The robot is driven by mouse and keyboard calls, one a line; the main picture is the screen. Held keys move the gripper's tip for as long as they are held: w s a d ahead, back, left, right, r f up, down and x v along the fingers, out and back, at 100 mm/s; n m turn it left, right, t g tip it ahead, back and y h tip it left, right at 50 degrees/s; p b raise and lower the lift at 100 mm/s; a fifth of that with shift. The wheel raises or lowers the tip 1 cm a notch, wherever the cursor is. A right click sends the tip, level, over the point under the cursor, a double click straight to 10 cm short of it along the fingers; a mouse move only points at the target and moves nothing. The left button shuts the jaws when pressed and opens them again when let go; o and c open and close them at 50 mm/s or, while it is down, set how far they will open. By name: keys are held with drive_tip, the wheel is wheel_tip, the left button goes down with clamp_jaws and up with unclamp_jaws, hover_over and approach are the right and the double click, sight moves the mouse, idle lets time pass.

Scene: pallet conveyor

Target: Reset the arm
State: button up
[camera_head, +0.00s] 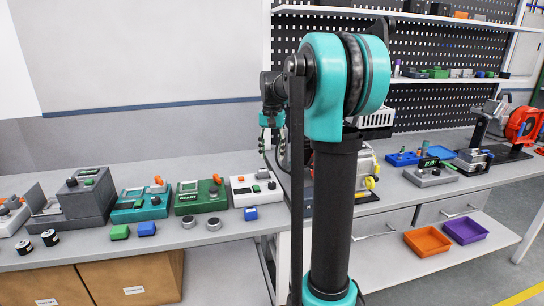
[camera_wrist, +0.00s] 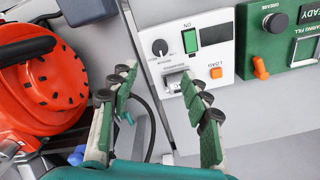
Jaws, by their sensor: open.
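My gripper (camera_head: 271,143) hangs at the end of my teal and black arm, left of the column, with its fingers pointing down above the bench. In the wrist view, the two green-padded fingers of my gripper (camera_wrist: 156,80) are spread apart with nothing between them. A white control box (camera_wrist: 206,62) with a black knob, a green panel and an orange switch lies beyond the right finger. This box also shows in the head view (camera_head: 245,193), left of my arm. My column hides part of the bench behind it.
Several control boxes, including a green one (camera_head: 200,203), line the left bench (camera_head: 170,248). Blue and green blocks and grey round parts lie before them. A red round machine (camera_wrist: 50,85) is close to the left finger in the wrist view. Orange (camera_head: 427,240) and purple (camera_head: 465,230) trays sit lower right.

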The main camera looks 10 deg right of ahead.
drive_tip(key=s+a+f+n+t, duration=0.2)
drive_tip(key=s+f, duration=0.9)
drive_tip(key=s, duration=0.3)
drive_tip(key=s+a+f+n+t, duration=0.1)
drive_tip(key=s+f+n+t, duration=0.1)
drive_tip(key=s+f, duration=0.9)
drive_tip(key=s+n, duration=0.1)
drive_tip(key=s, duration=0.1)
drive_tip(key=shift+s+a, duration=0.35)
drive_tip(key=shift+c, duration=0.5)
